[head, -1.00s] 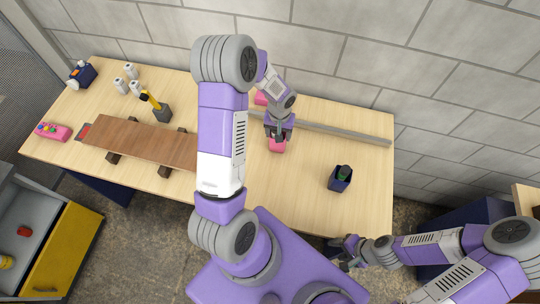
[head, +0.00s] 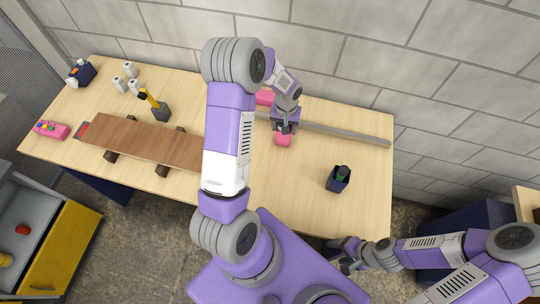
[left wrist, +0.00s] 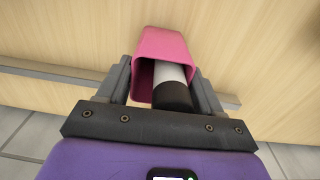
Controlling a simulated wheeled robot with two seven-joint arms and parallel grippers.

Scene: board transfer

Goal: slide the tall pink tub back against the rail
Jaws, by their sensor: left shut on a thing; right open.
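The pink tub (head: 283,141) stands on the table on the near side of the grey rail (head: 335,132). My left gripper (head: 285,127) is shut on it from above and partly hides it. In the left wrist view the tub (left wrist: 160,42) sits between the two fingers (left wrist: 162,85), with a white and black cylinder inside. The rail (left wrist: 50,70) passes behind the fingers there; I cannot tell whether the tub touches it. My right gripper (head: 346,262) is open and empty, low off the table's front edge.
Another pink thing (head: 265,97) is at the back behind my left wrist. A dark cup (head: 338,181) with a green item stands right of the tub. A brown board (head: 150,145) on dark supports, a yellow-handled tool (head: 150,98) and white jars (head: 130,70) are left.

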